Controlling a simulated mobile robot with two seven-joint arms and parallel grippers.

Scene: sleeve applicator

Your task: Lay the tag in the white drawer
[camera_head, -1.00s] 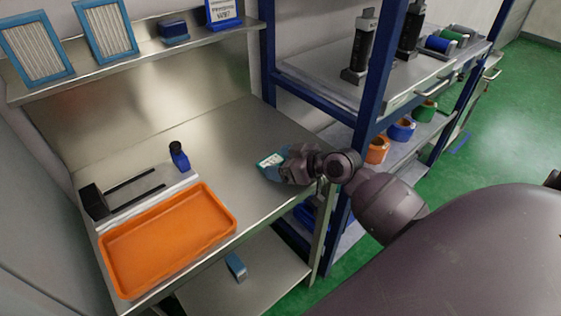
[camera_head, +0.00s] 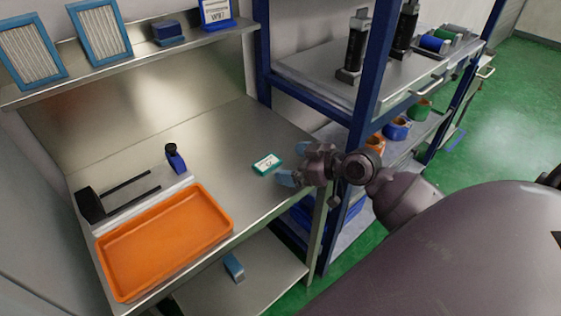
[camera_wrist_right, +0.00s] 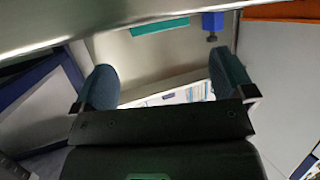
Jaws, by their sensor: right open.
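The tag (camera_head: 267,164), a small white card with a teal border, lies on the steel worktop (camera_head: 225,150) near its right side. In the right wrist view a teal strip (camera_wrist_right: 160,26) beyond the fingers looks like its edge. My right gripper (camera_head: 297,166) is just to the right of the tag, apart from it. Its blue-padded fingers are spread and empty; they also show wide apart in the right wrist view (camera_wrist_right: 165,78). My left gripper is not in view. I cannot pick out the white drawer for certain.
An orange tray (camera_head: 165,285) lies at the front left of the worktop. A small blue bottle-like item (camera_head: 175,158) and a black fixture with two rods (camera_head: 92,205) stand behind it. A blue rack post (camera_head: 366,90) rises close behind my right arm.

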